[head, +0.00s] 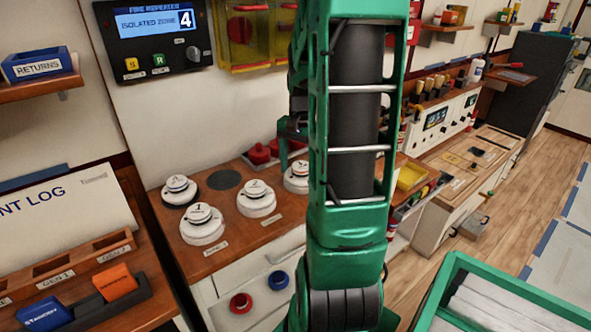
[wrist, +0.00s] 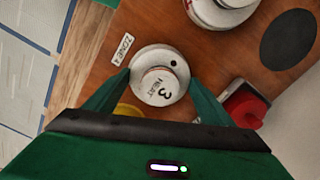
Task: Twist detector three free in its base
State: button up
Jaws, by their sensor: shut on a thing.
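Detector three (wrist: 162,86) is a round white unit marked "3" and "HEAT", seated in its white base on the wooden counter. In the head view detector three (head: 296,176) shows only in part, as my green arm hides its right side. My gripper (wrist: 158,92) comes down over it in the wrist view, with one green finger on each side, shut on the detector. The contact under the fingertips is partly hidden.
Detector one (head: 202,224), detector two (head: 256,198) and another white detector (head: 178,190) stand nearby. A flat dark disc (head: 224,179) lies between them. Red parts (head: 259,153) sit behind. The wall panel (head: 155,35) reads "Isolated zone 4".

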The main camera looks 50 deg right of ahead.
aim_at(300, 165)
jog(key=o, duration=1.2)
jog(key=shift+w, duration=0.1)
notch_tip(300, 165, up, 12)
jog(key=shift+a, duration=0.1)
